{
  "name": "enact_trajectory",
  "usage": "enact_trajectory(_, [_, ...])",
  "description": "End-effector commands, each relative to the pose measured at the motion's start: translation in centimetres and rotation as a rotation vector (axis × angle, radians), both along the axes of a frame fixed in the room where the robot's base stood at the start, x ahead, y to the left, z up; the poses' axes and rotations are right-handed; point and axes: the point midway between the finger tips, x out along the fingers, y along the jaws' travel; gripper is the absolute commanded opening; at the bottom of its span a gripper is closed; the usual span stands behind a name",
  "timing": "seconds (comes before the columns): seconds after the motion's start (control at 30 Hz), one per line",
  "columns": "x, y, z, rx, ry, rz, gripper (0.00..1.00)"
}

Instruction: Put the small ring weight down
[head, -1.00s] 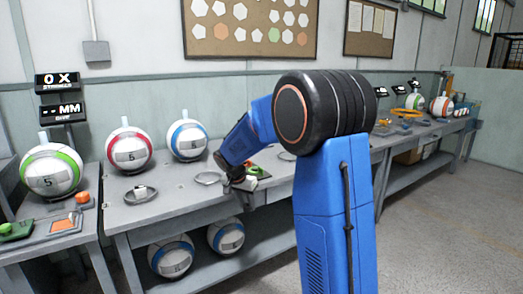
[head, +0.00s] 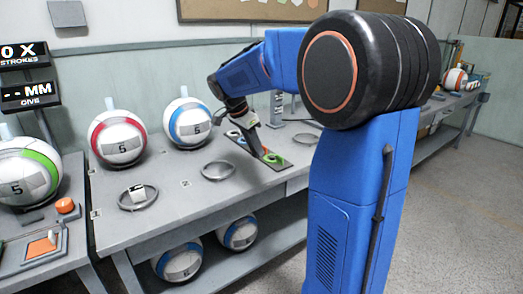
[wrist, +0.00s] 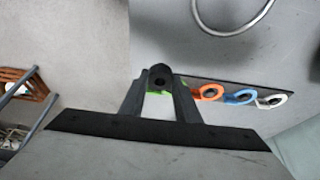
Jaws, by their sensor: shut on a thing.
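My gripper (wrist: 160,98) is shut on a small dark knob (wrist: 161,77), which I take to be part of the small ring weight. Green shows just behind the knob, but the fingers hide most of it. In the head view, my gripper (head: 260,153) points down at a dark tray (head: 247,145) on the bench. In the wrist view, the tray (wrist: 262,86) carries an orange ring (wrist: 209,92), a blue ring (wrist: 241,97) and a white ring (wrist: 272,101) in a row. I cannot tell whether the held piece touches the tray.
An empty metal ring stand (head: 218,170) and another stand (head: 138,197) lie on the grey bench (head: 190,205). A red-striped ball (head: 117,138) and a blue-striped ball (head: 189,122) stand behind. A green-striped ball (head: 28,172) stands at left. Two balls lie on the lower shelf.

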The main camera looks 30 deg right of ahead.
Motion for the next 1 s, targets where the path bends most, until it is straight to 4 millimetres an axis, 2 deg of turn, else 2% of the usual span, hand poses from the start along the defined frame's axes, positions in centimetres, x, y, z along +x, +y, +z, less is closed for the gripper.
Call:
enact_trajectory(0.03, [-0.1, 0.0, -1.0, 0.0, 0.004, 0.001, 0.04])
enact_trajectory(0.2, [0.0, 0.0, -3.3, 0.001, 0.002, 0.0, 0.04])
enact_trajectory(0.43, [0.0, 0.0, -4.8, 0.0, 0.002, 0.001, 0.04])
enact_trajectory(0.63, [0.0, 0.0, -7.3, 0.0, 0.003, 0.002, 0.04])
enact_trajectory(1.0, [0.0, 0.0, -7.8, 0.0, -0.001, 0.001, 0.04])
